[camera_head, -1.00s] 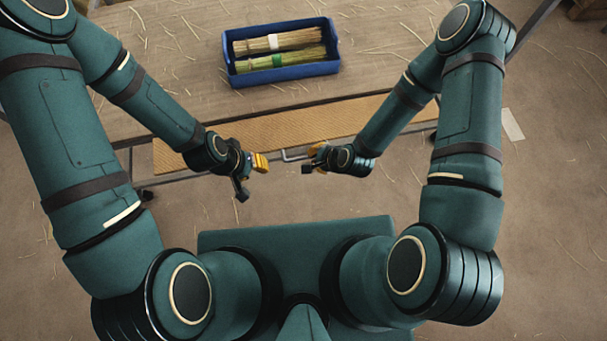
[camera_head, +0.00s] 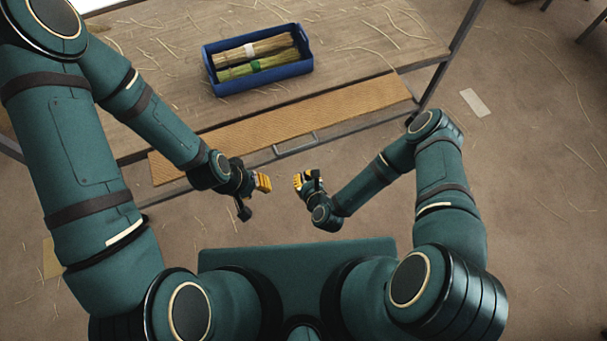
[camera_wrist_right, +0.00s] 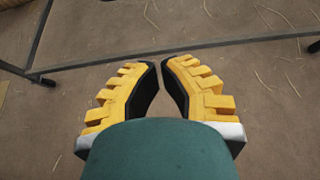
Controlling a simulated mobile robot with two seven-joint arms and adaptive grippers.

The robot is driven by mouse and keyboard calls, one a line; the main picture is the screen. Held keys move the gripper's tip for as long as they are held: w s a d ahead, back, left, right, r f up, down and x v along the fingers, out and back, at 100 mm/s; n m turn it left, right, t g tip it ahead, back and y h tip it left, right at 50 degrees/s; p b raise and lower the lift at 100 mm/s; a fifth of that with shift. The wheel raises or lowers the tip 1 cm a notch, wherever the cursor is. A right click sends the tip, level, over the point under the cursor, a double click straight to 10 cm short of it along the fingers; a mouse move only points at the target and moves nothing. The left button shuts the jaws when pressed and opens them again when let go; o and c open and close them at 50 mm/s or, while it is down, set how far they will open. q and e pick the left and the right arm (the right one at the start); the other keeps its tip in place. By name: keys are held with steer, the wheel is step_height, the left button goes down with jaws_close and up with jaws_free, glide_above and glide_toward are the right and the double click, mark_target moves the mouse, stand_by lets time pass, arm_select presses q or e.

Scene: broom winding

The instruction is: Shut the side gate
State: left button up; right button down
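A long tan panel with a woven look (camera_head: 240,136) runs along the table's near edge in the head view. I take it to be the side gate, though I cannot tell whether it is shut. A grey bar handle (camera_head: 295,145) sits at its near edge. My right gripper (camera_head: 303,181) is in front of the handle on the robot's side, apart from it. In the right wrist view its yellow fingers (camera_wrist_right: 160,85) are almost together, with nothing seen between them. My left gripper (camera_head: 264,183) is apart from the panel, left of the right one; its finger gap is not clear.
The table (camera_head: 370,45) carries loose straws and a blue bin (camera_head: 262,76) holding broom bundles (camera_head: 250,58). A metal table leg (camera_head: 450,55) stands at the right. A pale flat piece (camera_head: 475,102) lies on the open floor at the right.

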steer(key=w+a+b, duration=0.2)
steer(key=w, duration=0.5)
steer(key=shift+w+a, duration=0.15)
steer(key=shift+a, duration=0.05)
steer(key=shift+r, duration=0.2)
